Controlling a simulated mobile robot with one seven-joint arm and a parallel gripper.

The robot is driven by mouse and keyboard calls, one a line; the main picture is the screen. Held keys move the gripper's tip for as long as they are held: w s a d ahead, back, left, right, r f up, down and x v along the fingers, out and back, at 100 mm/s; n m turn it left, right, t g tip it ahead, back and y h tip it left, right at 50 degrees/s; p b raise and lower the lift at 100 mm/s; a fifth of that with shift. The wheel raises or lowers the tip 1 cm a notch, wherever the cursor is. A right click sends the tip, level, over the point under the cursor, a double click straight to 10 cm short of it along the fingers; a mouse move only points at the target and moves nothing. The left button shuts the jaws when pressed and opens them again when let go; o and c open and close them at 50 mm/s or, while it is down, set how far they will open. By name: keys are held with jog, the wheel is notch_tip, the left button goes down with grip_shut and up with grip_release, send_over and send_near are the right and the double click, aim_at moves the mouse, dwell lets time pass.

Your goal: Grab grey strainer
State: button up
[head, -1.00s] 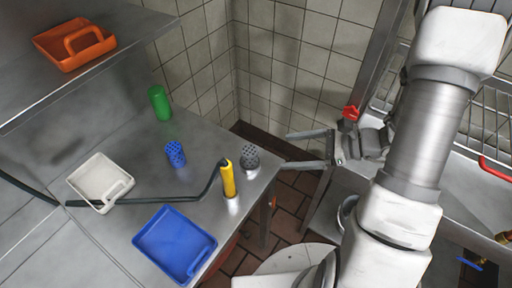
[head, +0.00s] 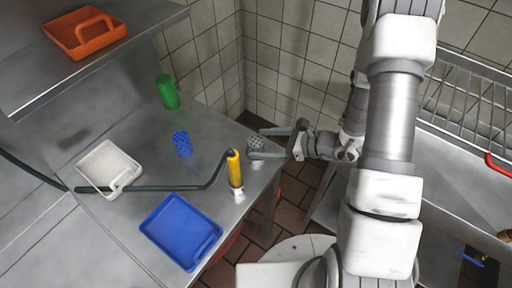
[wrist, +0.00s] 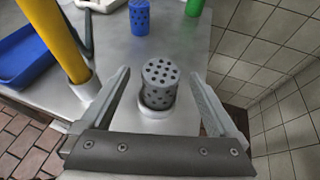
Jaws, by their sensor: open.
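The grey strainer (head: 255,142) is a small perforated cup standing upright near the right corner of the metal table. In the wrist view the grey strainer (wrist: 159,82) stands between the two fingers, with its holed top facing the camera. My gripper (head: 256,144) reaches in from the right with one finger on each side of the strainer. In the wrist view my gripper (wrist: 160,97) is open, with a gap between each finger and the strainer. The strainer's lower part meets a pale round base on the table.
A yellow-handled sprayer (head: 235,170) with a dark hose stands close by on the left. An orange tray (head: 62,35) sits on the shelf.

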jog(key=x, duration=0.5)
jog(key=shift+w+p, duration=0.1)
jog(key=shift+p, duration=0.25)
jog(key=shift+c, duration=0.2)
jog(key=c, duration=1.4)
